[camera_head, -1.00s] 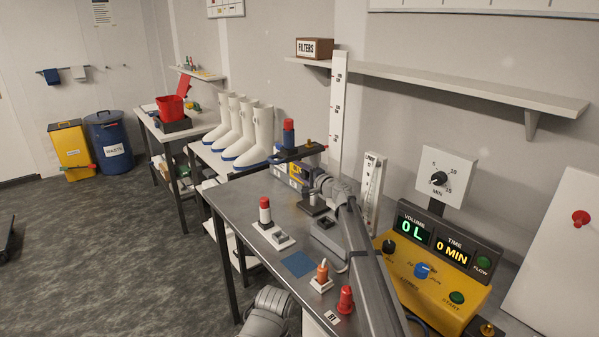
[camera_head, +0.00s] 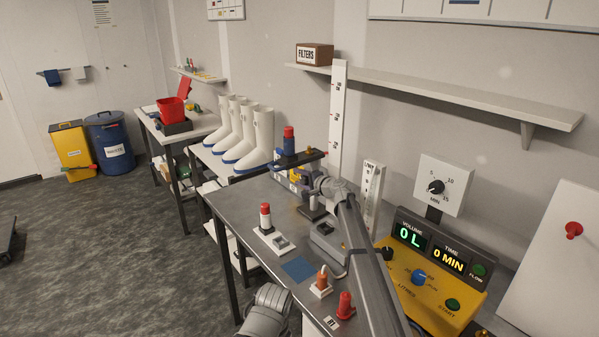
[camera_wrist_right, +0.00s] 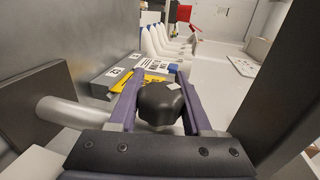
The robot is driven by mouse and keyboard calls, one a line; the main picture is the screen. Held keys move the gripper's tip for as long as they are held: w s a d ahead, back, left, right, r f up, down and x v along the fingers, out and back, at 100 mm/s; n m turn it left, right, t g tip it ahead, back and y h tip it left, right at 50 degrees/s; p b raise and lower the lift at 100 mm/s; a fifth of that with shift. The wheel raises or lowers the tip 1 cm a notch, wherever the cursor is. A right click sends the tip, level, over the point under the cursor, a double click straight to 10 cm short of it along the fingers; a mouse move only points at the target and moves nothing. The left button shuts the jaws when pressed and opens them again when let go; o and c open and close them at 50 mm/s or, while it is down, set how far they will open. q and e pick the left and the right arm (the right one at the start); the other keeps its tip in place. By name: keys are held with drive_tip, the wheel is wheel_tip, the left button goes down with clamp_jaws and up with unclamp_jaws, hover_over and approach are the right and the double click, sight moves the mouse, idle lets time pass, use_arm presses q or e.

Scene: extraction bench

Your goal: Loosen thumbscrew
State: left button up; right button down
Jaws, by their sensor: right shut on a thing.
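In the right wrist view a dark lobed knob (camera_wrist_right: 162,103), which looks like the thumbscrew, sits between the two fingers of my right gripper (camera_wrist_right: 158,95). The fingers are shut on its sides. A pale pipe (camera_wrist_right: 68,112) runs beside it at the left. In the head view my right arm reaches over the bench to the gripper (camera_head: 302,175) near a dark bar (camera_head: 305,158) that carries a blue and red cartridge (camera_head: 289,142). The knob is hidden there by the arm. My left gripper is not in view; only a grey arm part shows at the bottom edge.
A yellow control box (camera_head: 420,285) with lit displays stands right of my arm. A red-capped bottle (camera_head: 265,215), an orange-topped item (camera_head: 321,280) and a red item (camera_head: 345,305) stand on the bench. White boots (camera_head: 250,140) stand beyond it.

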drive_tip(key=g+h+p, duration=0.1)
drive_tip(key=p, duration=0.1)
drive_tip(key=f+g+h+p, duration=0.1)
drive_tip(key=p, duration=0.1)
drive_tip(key=g+h+p, duration=0.1)
drive_tip(key=g+p, duration=0.1)
drive_tip(key=shift+s+d+f, duration=0.15)
drive_tip(key=shift+s+d, duration=0.05)
drive_tip(key=shift+s, duration=0.05)
idle(0.4)
drive_tip(key=shift+c, duration=1.7)
unclamp_jaws()
